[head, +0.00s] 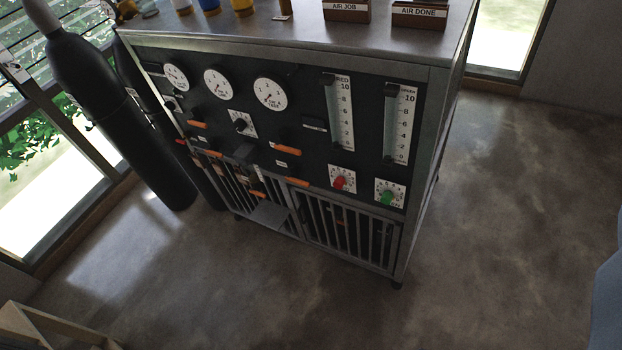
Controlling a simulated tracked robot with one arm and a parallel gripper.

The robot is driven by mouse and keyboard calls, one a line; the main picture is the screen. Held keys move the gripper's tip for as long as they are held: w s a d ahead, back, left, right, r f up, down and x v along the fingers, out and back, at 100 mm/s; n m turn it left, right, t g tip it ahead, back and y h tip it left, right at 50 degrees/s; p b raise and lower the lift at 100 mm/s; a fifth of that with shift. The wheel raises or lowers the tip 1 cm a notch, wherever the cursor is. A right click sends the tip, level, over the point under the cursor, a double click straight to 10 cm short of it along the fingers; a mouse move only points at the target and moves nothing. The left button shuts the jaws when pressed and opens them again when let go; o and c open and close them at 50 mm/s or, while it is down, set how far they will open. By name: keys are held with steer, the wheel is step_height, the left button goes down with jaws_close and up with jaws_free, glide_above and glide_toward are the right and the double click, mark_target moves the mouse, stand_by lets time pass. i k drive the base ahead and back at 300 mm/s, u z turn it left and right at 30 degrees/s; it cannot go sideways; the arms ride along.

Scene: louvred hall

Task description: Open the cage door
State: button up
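The cage is a low compartment with upright metal bars under the black gauge panel of the metal bench. Its barred front has a right section (345,232), which looks closed, and a left section (222,182), partly hidden. My gripper does not show clearly anywhere in this view.
The black panel holds round gauges (270,94), orange levers (287,149), flow tubes (400,122), a red knob (340,182) and a green knob (387,197). A wooden piece (45,325) is lower left. Floor (270,300) in front is clear.

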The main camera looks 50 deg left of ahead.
mark_target(294, 189)
steer(key=u, duration=0.05)
steer(key=k, duration=1.1)
steer(key=u, duration=1)
steer(key=i, duration=1)
